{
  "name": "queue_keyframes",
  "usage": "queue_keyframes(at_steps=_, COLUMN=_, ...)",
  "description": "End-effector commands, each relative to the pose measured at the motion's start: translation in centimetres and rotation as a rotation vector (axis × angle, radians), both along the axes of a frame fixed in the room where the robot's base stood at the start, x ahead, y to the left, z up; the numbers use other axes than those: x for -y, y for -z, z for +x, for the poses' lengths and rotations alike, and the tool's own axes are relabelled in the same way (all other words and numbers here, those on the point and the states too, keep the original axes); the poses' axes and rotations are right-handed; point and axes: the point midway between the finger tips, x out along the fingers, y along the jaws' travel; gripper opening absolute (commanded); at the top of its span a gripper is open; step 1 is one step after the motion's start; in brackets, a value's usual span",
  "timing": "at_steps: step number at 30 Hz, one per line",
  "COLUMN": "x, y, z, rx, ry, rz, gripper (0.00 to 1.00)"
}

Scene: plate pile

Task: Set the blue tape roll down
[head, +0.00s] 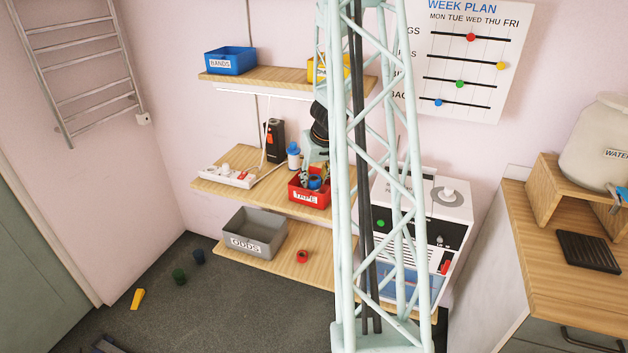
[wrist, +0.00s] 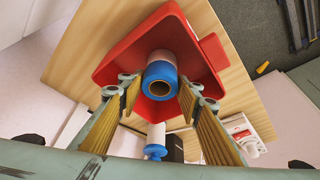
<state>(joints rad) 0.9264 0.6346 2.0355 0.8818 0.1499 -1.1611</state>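The blue tape roll (wrist: 160,80) shows in the wrist view with its hole facing the camera, inside the red TAPE bin (wrist: 110,73). A pale cylindrical thing shows just behind it. My gripper (wrist: 158,88) has its fingers on either side of the roll, with a narrow gap visible on each side, so it looks open around it. In the head view the blue roll (head: 315,183) shows low between my fingers at the red bin (head: 309,198), on the middle shelf. Whether the roll rests on the bin's floor is hidden.
A bottle with a blue cap (head: 293,155), a black device (head: 274,140) and a power strip (head: 227,176) stand near the bin. A grey ODDS bin (head: 254,234) and a red roll (head: 302,256) are on the shelf below. My column hides the shelf's right part.

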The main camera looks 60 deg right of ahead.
Motion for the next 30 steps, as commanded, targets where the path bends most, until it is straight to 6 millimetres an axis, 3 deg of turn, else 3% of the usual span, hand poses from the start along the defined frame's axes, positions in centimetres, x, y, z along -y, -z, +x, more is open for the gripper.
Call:
queue_keyframes(at_steps=3, x=0.0, y=-0.1, z=0.0, rx=0.000, ry=0.000, rz=0.000, gripper=0.43)
queue_keyframes(at_steps=23, x=0.0, y=-0.7, z=0.0, rx=0.000, ry=0.001, rz=0.000, gripper=0.43)
queue_keyframes(at_steps=30, x=-0.5, y=-3.4, z=-0.8, rx=0.001, ry=-0.001, rz=-0.002, gripper=0.43)
